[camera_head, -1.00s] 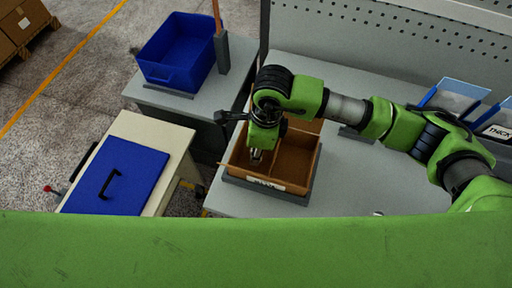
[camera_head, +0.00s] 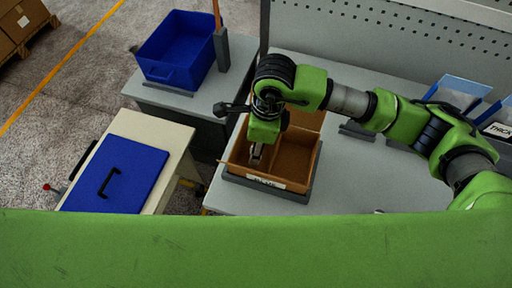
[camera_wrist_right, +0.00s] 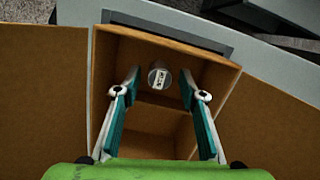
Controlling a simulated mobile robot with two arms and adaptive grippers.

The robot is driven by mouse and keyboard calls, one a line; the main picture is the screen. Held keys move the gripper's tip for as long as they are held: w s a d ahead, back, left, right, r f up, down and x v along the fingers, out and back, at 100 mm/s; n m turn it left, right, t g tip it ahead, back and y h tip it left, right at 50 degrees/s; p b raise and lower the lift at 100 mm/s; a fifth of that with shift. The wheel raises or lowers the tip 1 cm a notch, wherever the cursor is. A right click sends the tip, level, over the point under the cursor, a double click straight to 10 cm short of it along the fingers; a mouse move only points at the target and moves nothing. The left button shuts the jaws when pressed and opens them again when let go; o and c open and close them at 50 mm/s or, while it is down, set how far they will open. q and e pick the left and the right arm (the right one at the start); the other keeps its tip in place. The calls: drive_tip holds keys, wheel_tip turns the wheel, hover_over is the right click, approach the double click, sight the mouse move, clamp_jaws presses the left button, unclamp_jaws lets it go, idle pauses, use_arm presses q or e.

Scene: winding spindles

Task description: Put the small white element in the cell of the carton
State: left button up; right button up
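The open cardboard carton (camera_head: 312,163) stands on the grey table, with a divider between its cells; its wall also shows in the right wrist view (camera_wrist_right: 216,80). My right gripper (camera_head: 256,154) points down over the carton's left cell. In the right wrist view, my right gripper (camera_wrist_right: 160,76) has its fingers spread wide. The small white element (camera_wrist_right: 160,77), a round greyish-white piece with a dark-marked label, shows between the fingertips, with gaps on both sides. It appears to be in the cell beyond the divider. The head view hides the element. My left gripper is not in view.
The carton sits in a dark grey holder (camera_head: 300,198) on the grey table (camera_head: 350,195). A blue bin (camera_head: 165,70) stands on a side table. A blue lid with a black handle (camera_head: 130,165) lies on a beige cabinet. A perforated panel (camera_head: 400,45) rises behind.

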wheel_tip(320, 180, up, 10)
drive_tip(key=d+b, duration=0.1)
drive_tip(key=b, duration=0.1)
drive_tip(key=shift+s+d+r+b, duration=0.15)
drive_tip(key=shift+b, duration=0.2)
